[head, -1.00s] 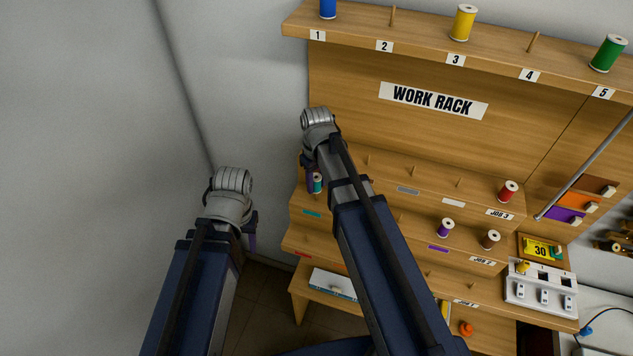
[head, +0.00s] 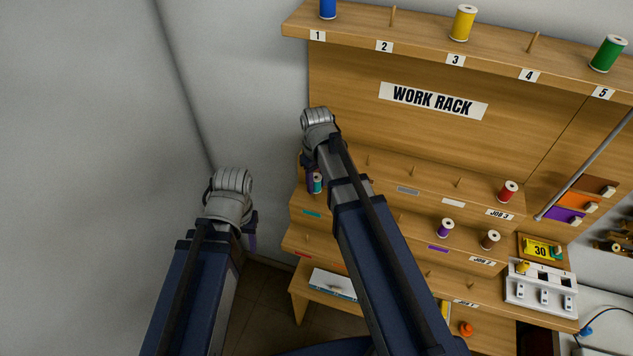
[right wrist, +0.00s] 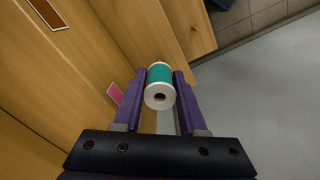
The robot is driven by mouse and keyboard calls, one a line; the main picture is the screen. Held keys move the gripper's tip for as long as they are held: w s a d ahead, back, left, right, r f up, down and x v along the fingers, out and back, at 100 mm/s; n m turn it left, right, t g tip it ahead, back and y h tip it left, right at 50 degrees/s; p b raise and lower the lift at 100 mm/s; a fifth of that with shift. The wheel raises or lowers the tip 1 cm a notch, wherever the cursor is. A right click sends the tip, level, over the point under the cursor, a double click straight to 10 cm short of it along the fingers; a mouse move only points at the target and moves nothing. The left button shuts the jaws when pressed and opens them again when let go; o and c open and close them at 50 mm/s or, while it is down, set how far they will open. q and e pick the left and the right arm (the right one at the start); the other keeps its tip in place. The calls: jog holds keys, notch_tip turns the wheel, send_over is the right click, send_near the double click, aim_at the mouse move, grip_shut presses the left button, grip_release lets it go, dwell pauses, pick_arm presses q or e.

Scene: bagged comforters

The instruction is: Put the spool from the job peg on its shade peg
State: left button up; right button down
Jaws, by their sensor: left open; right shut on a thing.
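My right gripper (right wrist: 158,98) is shut on a teal spool (right wrist: 160,76) with white ends, held between its purple fingers. In the head view the teal spool (head: 317,184) shows at the left end of the work rack, beside my right gripper's fingers and above a teal label (head: 312,212). My arm hides part of the rack there, and I see no peg under the spool. My left gripper (head: 251,234) is left of the rack, away from it; its fingers are mostly hidden behind its wrist.
The stepped work rack (head: 350,236) holds a purple spool (head: 446,228), a brown spool (head: 490,239) by the JOB 2 label and a red spool (head: 508,191) by JOB 3. A numbered upper shelf (head: 420,22) holds larger spools. A grey rod (head: 585,165) slants at right.

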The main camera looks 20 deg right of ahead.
aim_at(317, 192)
jog(key=shift+f+b, duration=2.3)
dwell(1.0)
grip_release()
dwell(0.5)
jog(key=shift+r, duration=0.1)
dwell(0.5)
jog(key=shift+r+p, duration=3.5)
jog(key=shift+p, duration=0.05)
jog(key=shift+f, duration=0.15)
